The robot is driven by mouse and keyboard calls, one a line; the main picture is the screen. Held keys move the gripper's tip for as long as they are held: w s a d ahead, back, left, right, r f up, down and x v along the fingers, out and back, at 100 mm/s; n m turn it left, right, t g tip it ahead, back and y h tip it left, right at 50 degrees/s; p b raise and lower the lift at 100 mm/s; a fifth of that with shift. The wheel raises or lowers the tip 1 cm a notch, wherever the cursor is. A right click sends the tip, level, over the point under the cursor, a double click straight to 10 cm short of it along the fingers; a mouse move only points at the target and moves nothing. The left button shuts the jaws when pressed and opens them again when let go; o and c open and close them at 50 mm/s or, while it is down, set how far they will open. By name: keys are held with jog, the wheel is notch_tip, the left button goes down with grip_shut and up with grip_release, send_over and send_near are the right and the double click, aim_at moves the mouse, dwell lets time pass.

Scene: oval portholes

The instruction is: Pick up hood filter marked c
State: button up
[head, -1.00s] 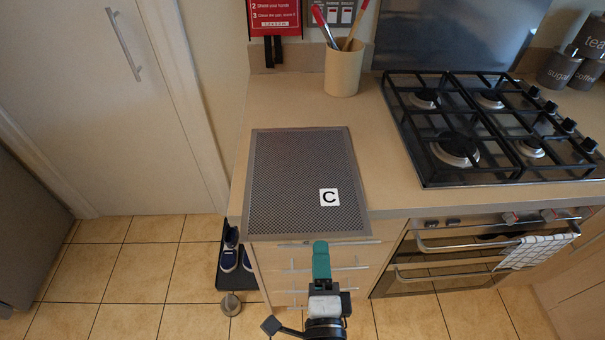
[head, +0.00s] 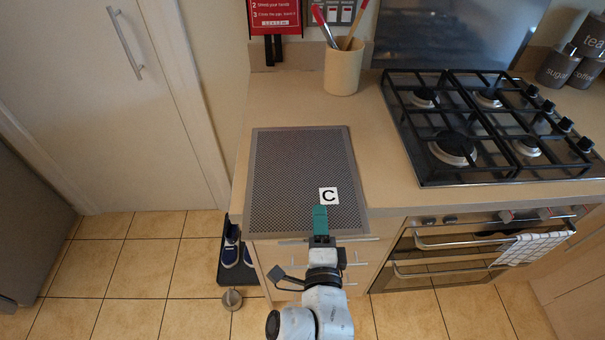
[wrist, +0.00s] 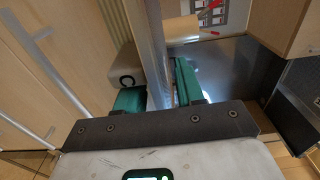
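The hood filter marked C (head: 290,175) is a flat grey mesh panel with a metal rim and a white C label near its front right corner. It lies flat on the counter, at the counter's front edge. My gripper (head: 320,222) is at the filter's front edge, with one green finger showing over the rim just below the label. The other finger is hidden in the head view. In the wrist view the filter (wrist: 155,50) runs edge-on between the two green fingers of my gripper (wrist: 160,90). The fingers stand apart, with a gap visible beside the panel.
A gas hob (head: 455,145) is right of the filter, above an oven with a towel (head: 535,248). A utensil pot (head: 343,72) stands behind. Drawers with handles (head: 310,262) are below the counter. Shoes (head: 237,250) and a doorstop (head: 231,299) are on the floor to the left.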

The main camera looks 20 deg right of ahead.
grip_shut()
jog(key=shift+r, duration=0.15)
dwell(0.4)
jog(key=shift+r, duration=0.65)
jog(key=s+r+b, duration=0.1)
jog(key=s+r, duration=1)
jog(key=s, duration=0.3)
jog(key=shift+r, duration=0.3)
jog(key=shift+d, duration=0.1)
